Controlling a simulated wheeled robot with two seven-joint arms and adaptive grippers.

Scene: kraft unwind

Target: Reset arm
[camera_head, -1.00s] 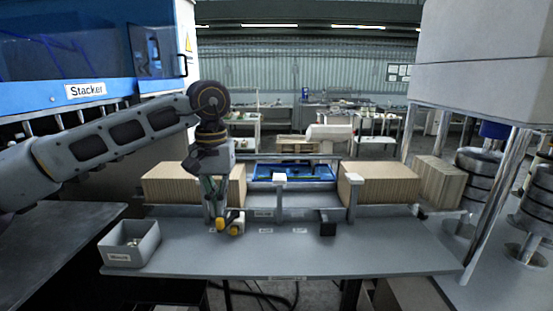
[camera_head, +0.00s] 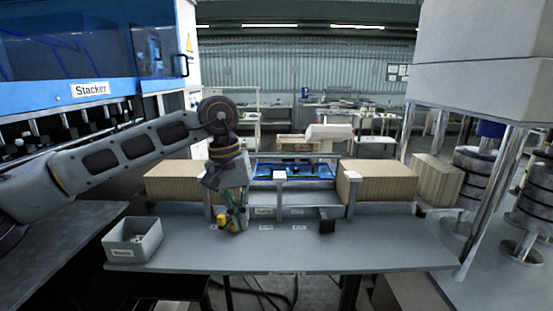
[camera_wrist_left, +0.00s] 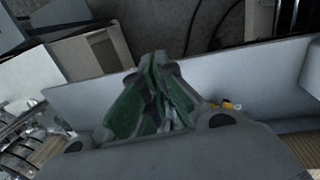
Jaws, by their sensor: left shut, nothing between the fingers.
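My left gripper (camera_head: 236,222) points down over the grey table (camera_head: 380,258), left of its middle. Its fingers are closed with nothing between them. In the left wrist view the green-lined fingers (camera_wrist_left: 154,62) come together, over the table's pale edge. A small yellow part (camera_head: 222,221) sits right beside the fingertips in the head view; it also shows in the left wrist view (camera_wrist_left: 230,105), beside the gripper and outside the fingers. My right gripper is in neither view.
A grey bin (camera_head: 133,252) with small items stands at the table's left end. A black block (camera_head: 326,226) is at mid-table. Stacks of brown cardboard (camera_head: 174,190) and (camera_head: 385,187) flank a blue device (camera_head: 293,171). Metal posts (camera_head: 490,205) stand right. The table's front right is clear.

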